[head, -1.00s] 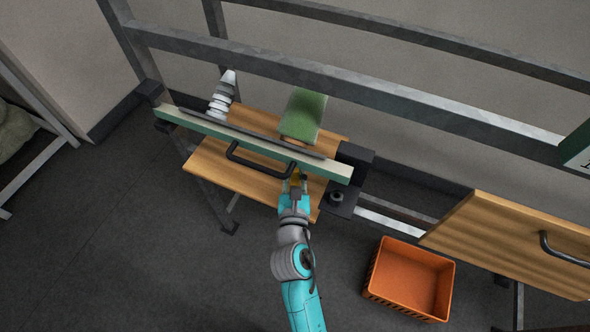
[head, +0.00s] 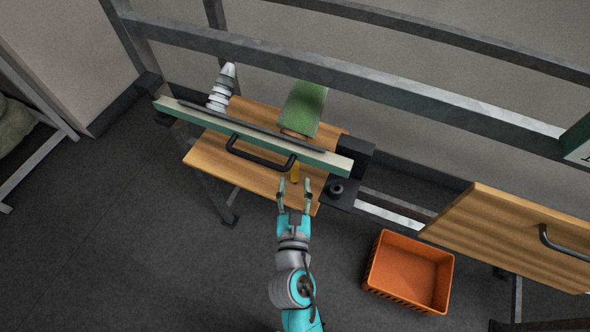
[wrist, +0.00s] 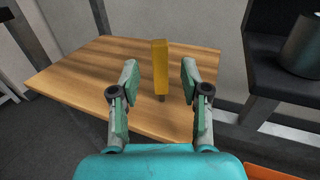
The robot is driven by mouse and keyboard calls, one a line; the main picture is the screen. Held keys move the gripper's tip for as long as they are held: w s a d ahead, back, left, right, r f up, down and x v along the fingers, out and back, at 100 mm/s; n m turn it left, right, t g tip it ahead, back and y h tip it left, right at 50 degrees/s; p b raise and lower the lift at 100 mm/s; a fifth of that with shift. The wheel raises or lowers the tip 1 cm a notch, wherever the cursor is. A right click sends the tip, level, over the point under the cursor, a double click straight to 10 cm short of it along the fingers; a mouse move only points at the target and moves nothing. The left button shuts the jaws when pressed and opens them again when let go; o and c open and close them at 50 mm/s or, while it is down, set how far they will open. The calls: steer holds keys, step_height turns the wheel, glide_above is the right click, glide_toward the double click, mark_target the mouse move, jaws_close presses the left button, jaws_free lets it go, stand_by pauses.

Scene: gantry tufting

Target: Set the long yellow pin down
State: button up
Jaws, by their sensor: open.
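The long yellow pin (head: 295,172) is on the wooden board (head: 225,165), near its front right part. In the wrist view the yellow pin (wrist: 160,68) stands upright on the board (wrist: 90,75), with a thin dark tip at its lower end. My gripper (head: 294,184) is open and empty, just in front of the pin. In the wrist view the two fingers of my gripper (wrist: 160,80) are spread to either side of the pin's line, with gaps on both sides. The pin stands beyond them, apart from both.
A green-and-white bar with a black handle (head: 262,152) crosses above the board. A green block (head: 304,108) and a white cone stack (head: 221,90) stand behind it. A black bracket (head: 342,190) is close on the right. An orange crate (head: 408,272) lies lower right.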

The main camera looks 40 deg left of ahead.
steer(key=shift+v, duration=2.65)
steer(key=s+d+f+m+h, duration=0.1)
steer(key=s+d+f+m, duration=0.1)
steer(key=d+m, duration=0.5)
steer(key=s+d+f+m+h, duration=0.2)
steer(key=d+m, duration=0.3)
steer(key=d, duration=0.4)
steer(key=s+d+f+m+h, duration=0.1)
steer(key=s+d+f+m, duration=0.15)
steer(key=d+m, duration=0.45)
steer(key=s+d+r+m+h, duration=0.3)
steer(key=s+d+m, duration=0.4)
steer(key=m, duration=0.5)
steer(key=s+d+r+m+h, duration=0.3)
steer(key=s+d+m, duration=0.4)
steer(key=m, duration=0.5)
steer(key=shift+s+d+r+h, duration=0.3)
steer(key=shift+s+r, duration=0.15)
steer(key=shift+r, duration=0.2)
steer(key=shift+a, duration=0.1)
